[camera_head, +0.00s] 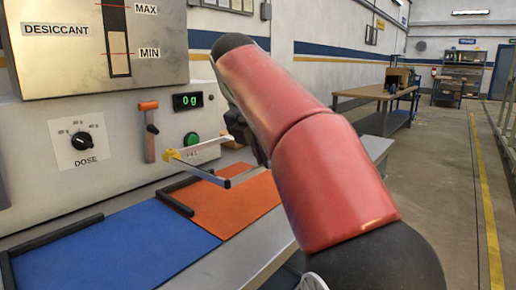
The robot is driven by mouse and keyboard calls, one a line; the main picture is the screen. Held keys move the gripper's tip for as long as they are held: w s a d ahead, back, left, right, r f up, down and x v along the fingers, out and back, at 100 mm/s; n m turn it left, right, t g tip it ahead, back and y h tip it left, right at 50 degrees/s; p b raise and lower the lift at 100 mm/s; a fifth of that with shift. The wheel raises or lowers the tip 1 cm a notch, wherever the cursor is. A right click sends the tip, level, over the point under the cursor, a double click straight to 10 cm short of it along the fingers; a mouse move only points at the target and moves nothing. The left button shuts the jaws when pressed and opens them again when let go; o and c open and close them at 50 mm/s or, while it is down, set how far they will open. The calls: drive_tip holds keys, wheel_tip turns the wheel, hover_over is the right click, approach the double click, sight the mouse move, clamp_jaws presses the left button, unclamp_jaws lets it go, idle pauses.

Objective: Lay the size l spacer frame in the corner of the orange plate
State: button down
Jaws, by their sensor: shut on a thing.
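The spacer frame (202,171) is a thin silver-grey frame with a yellow corner piece. It is in the air above the back left part of the orange plate (236,207). Its right part is hidden behind my red arm. Its size mark cannot be read clearly. My gripper (243,138) is mostly hidden behind the arm, to the right of the frame; it is shut on the frame. The orange plate lies flat on the bench, with dark raised strips (176,204) along its left and back edges that meet in a corner.
A blue plate (115,250) with dark strips lies left of the orange one. Behind stands a grey machine with a dose dial (80,141), an orange-handled lever (149,130), a display (188,101) reading 0 g and a green button (192,139). The orange plate's visible surface is clear.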

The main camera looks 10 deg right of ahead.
sight(261, 207)
drive_tip(key=shift+f+b, duration=2.15)
drive_tip(key=shift+f, duration=2.25)
drive_tip(key=shift+w+d+f+p, duration=0.1)
drive_tip(key=shift+f+p, duration=0.05)
drive_tip(key=shift+p, duration=0.15)
drive_tip(key=shift+w+a+p, duration=0.1)
drive_tip(key=shift+a+p, duration=0.35)
drive_tip(key=shift+a, duration=0.25)
drive_tip(key=c, duration=1.5)
unclamp_jaws()
wheel_tip(261, 207, up, 3)
drive_tip(key=p, duration=0.3)
wheel_tip(261, 207, up, 5)
